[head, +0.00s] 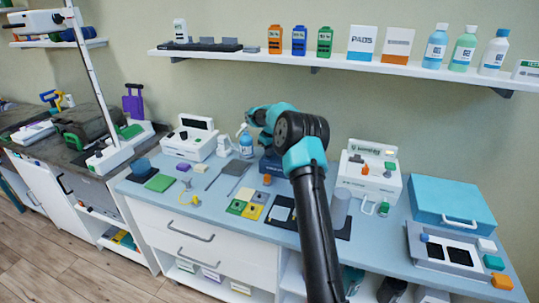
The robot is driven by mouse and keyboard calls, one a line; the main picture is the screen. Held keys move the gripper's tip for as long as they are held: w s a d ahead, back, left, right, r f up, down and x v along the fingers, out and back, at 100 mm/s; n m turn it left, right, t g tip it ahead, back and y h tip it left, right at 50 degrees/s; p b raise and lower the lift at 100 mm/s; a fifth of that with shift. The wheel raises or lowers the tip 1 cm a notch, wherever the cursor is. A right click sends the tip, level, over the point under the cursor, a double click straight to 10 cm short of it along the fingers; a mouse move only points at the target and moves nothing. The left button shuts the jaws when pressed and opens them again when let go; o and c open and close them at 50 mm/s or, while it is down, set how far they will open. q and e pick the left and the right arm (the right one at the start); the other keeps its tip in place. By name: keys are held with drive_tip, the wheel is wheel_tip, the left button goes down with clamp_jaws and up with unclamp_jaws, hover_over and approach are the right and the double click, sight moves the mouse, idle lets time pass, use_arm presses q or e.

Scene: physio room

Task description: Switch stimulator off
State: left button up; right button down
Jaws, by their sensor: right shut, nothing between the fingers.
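Two white bench devices could be the stimulator, and the small labels do not let me tell which. One (363,166) stands right of my arm, with a green-marked front panel, an orange part and a cable at its base. The other (198,147), with a raised dark display, stands left of the arm. My right arm reaches up from the bottom edge and bends left at the top. My right gripper (266,141) is small, dark and partly hidden by the wrist, above the back of the bench between the devices; it is shut and empty. My left gripper is out of view.
A blue case (452,203) and a grey tray (418,258) with dark pads fill the bench's right end. A wall shelf (330,62) with bottles and boxes hangs above.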

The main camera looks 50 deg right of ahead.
drive_tip(key=shift+f, duration=0.2)
drive_tip(key=shift+r, duration=3.5)
